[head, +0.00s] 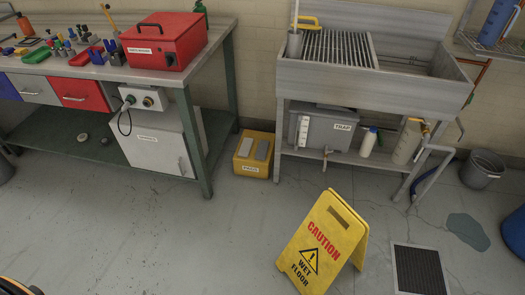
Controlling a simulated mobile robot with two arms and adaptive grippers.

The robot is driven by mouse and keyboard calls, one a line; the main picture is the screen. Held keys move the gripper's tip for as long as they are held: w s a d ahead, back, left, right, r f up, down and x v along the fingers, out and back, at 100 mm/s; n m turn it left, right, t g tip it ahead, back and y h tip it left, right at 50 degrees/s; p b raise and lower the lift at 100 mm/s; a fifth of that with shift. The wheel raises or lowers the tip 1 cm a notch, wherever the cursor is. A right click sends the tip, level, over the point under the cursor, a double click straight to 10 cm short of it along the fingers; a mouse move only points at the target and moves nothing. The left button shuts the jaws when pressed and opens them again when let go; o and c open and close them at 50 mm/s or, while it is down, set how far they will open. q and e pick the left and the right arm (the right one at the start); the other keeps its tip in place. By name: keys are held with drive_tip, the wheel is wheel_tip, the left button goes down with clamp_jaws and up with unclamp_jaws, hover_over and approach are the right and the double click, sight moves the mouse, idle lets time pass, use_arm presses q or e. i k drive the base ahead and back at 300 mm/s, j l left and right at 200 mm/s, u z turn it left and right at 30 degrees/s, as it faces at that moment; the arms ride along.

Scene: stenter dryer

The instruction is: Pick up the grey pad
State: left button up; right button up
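A yellow box (251,168) stands on the floor between the workbench and the sink, with a small white label on its front that is too small to read surely. Two grey pads show at its top, side by side: a left one (245,147) and a right one (262,150). Both look slightly tilted. Whether they lie on the box or stick out of it is hard to tell. Neither of my grippers can be made out in the head view.
A yellow wet-floor sign (322,245) stands on the floor in front of the sink (370,83). The workbench (219,35) with a red case (165,42) is left of the box. A floor grate (419,270), puddle (467,231) and grey bucket (482,169) lie right.

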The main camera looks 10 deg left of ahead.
sight(261, 153)
drive_tip(key=i+j+z, duration=0.4)
drive_tip(key=j, duration=0.2)
drive_tip(key=j+z, duration=0.2)
drive_tip(key=j, duration=0.15)
drive_tip(key=i+j+z, duration=0.2)
drive_tip(key=j, duration=0.15)
drive_tip(key=j+z, duration=0.2)
drive_tip(key=j, duration=0.2)
drive_tip(key=i, duration=0.05)
